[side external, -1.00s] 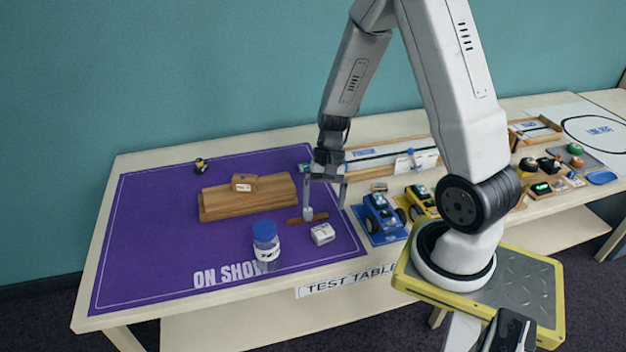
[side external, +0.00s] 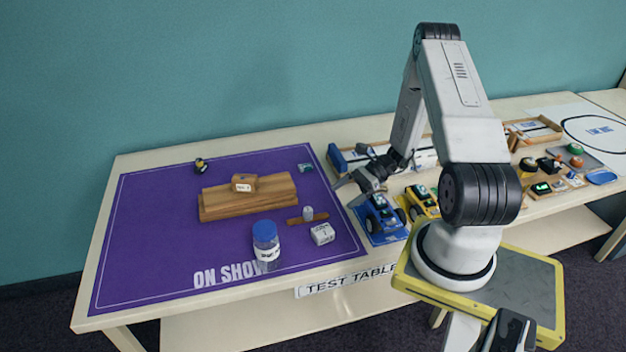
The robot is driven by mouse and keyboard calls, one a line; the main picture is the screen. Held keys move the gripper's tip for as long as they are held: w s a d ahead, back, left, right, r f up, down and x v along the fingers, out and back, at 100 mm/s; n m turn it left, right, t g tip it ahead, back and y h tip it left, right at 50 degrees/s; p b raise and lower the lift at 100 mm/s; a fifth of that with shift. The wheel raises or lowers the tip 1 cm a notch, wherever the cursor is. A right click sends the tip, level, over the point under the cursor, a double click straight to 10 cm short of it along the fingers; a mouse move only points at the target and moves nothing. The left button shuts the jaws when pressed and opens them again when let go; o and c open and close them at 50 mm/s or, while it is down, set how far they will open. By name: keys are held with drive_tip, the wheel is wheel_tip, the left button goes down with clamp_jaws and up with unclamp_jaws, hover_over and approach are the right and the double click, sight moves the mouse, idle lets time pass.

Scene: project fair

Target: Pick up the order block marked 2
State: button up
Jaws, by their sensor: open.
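No mark 2 can be read in this view. A wooden block (side external: 244,179) with a small white label sits on top of the long stepped wooden stand (side external: 246,201) on the purple mat. A white block (side external: 322,234) with small dark print lies on the mat to the right of the jar; its print is too small to read. My gripper (side external: 349,193) is open and empty, tilted to the left. In the picture it is at the mat's right edge, beside the blue car, right of both blocks.
A jar with a blue lid (side external: 266,243) stands at the mat's front. A small pale cylinder (side external: 308,213) is at a flat wooden strip (side external: 296,220). A blue car (side external: 382,216) and a yellow car (side external: 420,201) stand to the right. The mat's left (side external: 150,240) is clear.

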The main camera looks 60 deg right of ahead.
approach(324, 230)
drive_tip(key=shift+x, duration=1.4)
drive_tip(key=shift+w+a+f, duration=0.2)
drive_tip(key=shift+x, duration=1)
drive_tip(key=shift+x, duration=2.45)
drive_tip(key=shift+c, duration=0.2)
drive_tip(key=c, duration=1.3)
drive_tip(key=shift+o, duration=0.2)
